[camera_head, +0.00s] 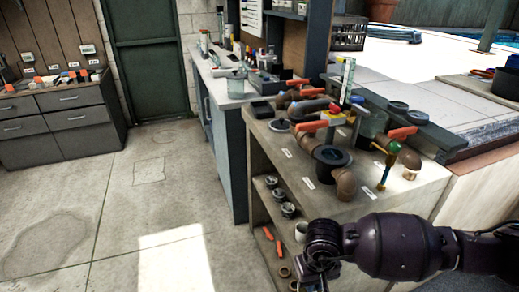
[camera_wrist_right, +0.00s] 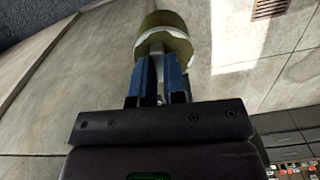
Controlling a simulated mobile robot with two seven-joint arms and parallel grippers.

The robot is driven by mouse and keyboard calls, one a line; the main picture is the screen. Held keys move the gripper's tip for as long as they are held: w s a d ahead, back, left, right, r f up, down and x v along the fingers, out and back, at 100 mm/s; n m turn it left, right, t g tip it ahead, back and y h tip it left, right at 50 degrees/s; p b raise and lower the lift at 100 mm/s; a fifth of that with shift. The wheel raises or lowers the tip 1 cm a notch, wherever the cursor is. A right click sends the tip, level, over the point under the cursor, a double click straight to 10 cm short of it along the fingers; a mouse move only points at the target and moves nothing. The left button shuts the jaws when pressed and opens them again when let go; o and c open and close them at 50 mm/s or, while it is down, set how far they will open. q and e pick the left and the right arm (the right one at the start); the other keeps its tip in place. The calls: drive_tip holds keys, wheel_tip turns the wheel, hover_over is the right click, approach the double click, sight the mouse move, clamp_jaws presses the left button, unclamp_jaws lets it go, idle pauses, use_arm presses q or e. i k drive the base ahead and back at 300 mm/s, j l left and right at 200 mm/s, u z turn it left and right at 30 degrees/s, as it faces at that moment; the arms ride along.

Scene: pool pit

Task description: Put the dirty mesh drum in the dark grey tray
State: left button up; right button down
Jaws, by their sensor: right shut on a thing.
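My right gripper (camera_wrist_right: 160,78) shows in the wrist view with its two blue fingers shut on a drum (camera_wrist_right: 163,22). The drum has a dull olive-yellow body and a whitish, uneven band at the end near the fingers. It is held above the concrete floor; its mesh cannot be made out. In the head view my right arm comes in from the right, and its gripper end runs off the bottom edge, so the drum is not seen there. A dark grey tray-like holder (camera_head: 264,84) is on the far workbench; I cannot tell if it is the task's tray. My left gripper is not in view.
A bench (camera_head: 330,186) crowded with pipes, valves and orange handles stands beside my right arm, with small parts on its lower shelves. The far workbench (camera_head: 224,92) carries bottles and containers. Grey drawers (camera_head: 66,118) stand at the left. The floor (camera_head: 130,215) is clear.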

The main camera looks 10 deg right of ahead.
sight(262, 109)
drive_tip(key=i+j+z, duration=0.1)
drive_tip(key=i+j, duration=0.15)
drive_tip(key=i+j+z, duration=0.1)
drive_tip(key=j, duration=0.3)
drive_tip(key=i+j, duration=0.3)
drive_tip(key=i+j+z, duration=0.15)
drive_tip(key=j, duration=0.25)
